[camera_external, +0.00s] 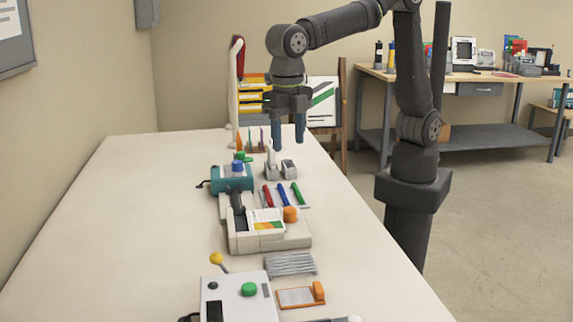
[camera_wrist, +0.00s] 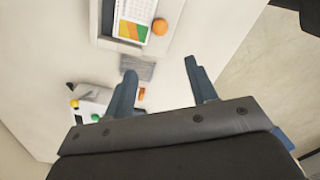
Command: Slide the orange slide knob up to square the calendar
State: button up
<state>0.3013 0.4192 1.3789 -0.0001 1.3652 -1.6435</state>
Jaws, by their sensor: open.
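A round orange knob (camera_external: 290,214) sits at the right side of a beige machine, beside a sheet with coloured blocks that looks like the calendar (camera_external: 267,219). In the wrist view the orange knob (camera_wrist: 160,26) and the calendar sheet (camera_wrist: 132,22) show near the top. A second orange piece (camera_external: 318,291) stands on a small orange-edged plate nearer the camera. I cannot tell for certain which one slides. My gripper (camera_external: 288,136) is open and empty, pointing down above the far part of the table, well apart from both. Its fingers also show in the wrist view (camera_wrist: 160,70).
A teal device (camera_external: 232,178) and red, blue and green pens (camera_external: 282,194) lie beyond the beige machine (camera_external: 240,243). A ribbed grey block (camera_external: 290,264) and a white box with a green button (camera_external: 240,296) are nearer. The table's right side is clear.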

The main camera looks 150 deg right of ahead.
jog(key=n, duration=0.3)
send_near(290, 208)
notch_tip(290, 208, down, 9)
jog(key=shift+f, duration=0.15)
dwell(0.3)
